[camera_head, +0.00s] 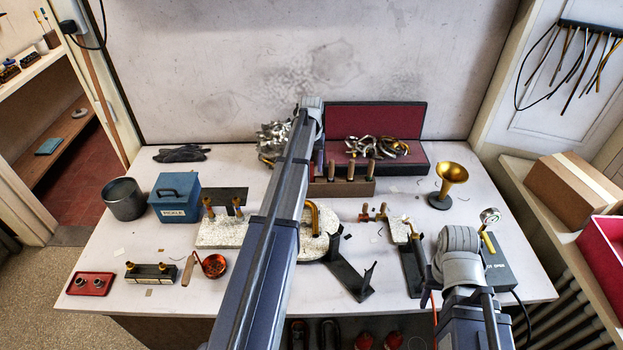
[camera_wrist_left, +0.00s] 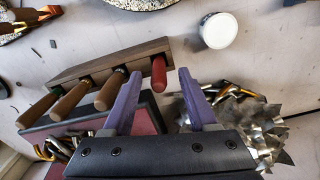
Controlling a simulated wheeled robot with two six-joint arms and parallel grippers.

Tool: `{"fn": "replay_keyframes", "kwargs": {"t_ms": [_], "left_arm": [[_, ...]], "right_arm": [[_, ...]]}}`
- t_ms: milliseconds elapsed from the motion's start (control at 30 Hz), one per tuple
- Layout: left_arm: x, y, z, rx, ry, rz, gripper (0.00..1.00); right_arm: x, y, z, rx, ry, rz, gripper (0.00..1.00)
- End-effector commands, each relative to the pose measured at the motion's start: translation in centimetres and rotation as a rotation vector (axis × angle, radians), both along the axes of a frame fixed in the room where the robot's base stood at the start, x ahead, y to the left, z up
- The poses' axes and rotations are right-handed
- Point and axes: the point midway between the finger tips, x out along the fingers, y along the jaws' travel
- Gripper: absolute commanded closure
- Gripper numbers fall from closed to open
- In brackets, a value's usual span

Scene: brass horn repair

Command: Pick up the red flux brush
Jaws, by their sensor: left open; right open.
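The red flux brush (camera_wrist_left: 158,75) shows in the left wrist view as a red handle at the right end of a wooden rack (camera_wrist_left: 110,63). My left gripper (camera_wrist_left: 162,84) is open, with its two purple fingers on either side of the handle's near end. Whether they touch it I cannot tell.
Several wooden-handled tools (camera_wrist_left: 70,100) stand in the rack beside the brush. A white round pot (camera_wrist_left: 217,30) is near the rack. Crumpled silvery metal (camera_head: 272,137) and an open red-lined case (camera_head: 375,120) lie behind. A brass bell (camera_head: 452,175) stands to the right.

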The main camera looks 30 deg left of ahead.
Motion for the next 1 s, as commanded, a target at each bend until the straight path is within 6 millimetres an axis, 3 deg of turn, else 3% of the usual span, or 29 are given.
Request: {"fn": "replay_keyframes", "kwargs": {"t_ms": [33,233,567,1000], "left_arm": [[0.0,-0.1,-1.3,0.0,0.0,0.0,0.42],[0.0,-0.1,-3.6,0.0,0.0,0.0,0.42],[0.0,-0.1,-3.8,0.0,0.0,0.0,0.43],[0.0,-0.1,-3.8,0.0,0.0,0.0,0.92]], "right_arm": [[0.0,0.0,-1.3,0.0,0.0,0.0,0.5],[0.0,0.0,-3.7,0.0,0.0,-0.001,0.5],[0.0,0.0,-3.8,0.0,0.0,-0.001,0.5],[0.0,0.0,-3.8,0.0,0.0,-0.001,0.5]]}}
